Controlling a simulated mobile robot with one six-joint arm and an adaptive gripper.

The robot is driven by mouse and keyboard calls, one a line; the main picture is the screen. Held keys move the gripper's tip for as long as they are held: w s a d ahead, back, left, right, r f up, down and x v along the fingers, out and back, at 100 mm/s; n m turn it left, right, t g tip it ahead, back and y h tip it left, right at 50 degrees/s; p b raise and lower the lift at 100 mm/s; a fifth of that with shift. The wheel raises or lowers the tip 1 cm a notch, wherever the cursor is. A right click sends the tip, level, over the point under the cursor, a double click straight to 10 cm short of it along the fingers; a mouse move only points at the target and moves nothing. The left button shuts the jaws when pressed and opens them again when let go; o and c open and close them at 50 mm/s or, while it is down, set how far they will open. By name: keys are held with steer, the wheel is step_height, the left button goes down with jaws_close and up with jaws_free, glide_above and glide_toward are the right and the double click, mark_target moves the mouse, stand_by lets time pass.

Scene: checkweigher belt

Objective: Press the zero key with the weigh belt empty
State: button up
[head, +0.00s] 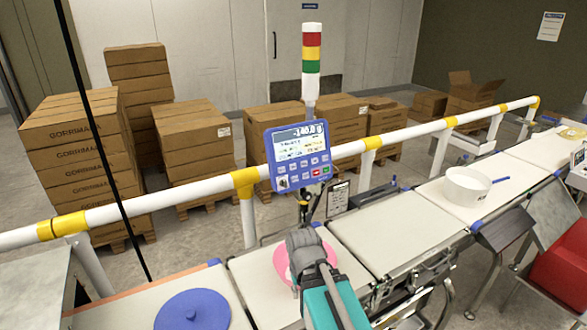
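The blue control panel (297,155) stands on a post behind the belts and faces me. Its screen (300,142) seems to read about -140.0 g. Several small keys sit below the screen, with a green one and a red one at lower right; their labels are too small to read. The middle belt section (395,232) is bare. My grey and teal arm reaches up from the bottom, and my gripper (305,246) is below the panel, apart from its keys. Its fingers are hidden or too small to make out.
A pink disc (279,262) lies on the belt partly behind my arm. A blue lid (192,310) lies at lower left, and a white pot (466,186) stands on the right belt. A white and yellow rail (205,187) runs behind, with a signal tower (312,52) and stacked cartons.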

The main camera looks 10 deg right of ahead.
jaws_close()
stand_by(1.1)
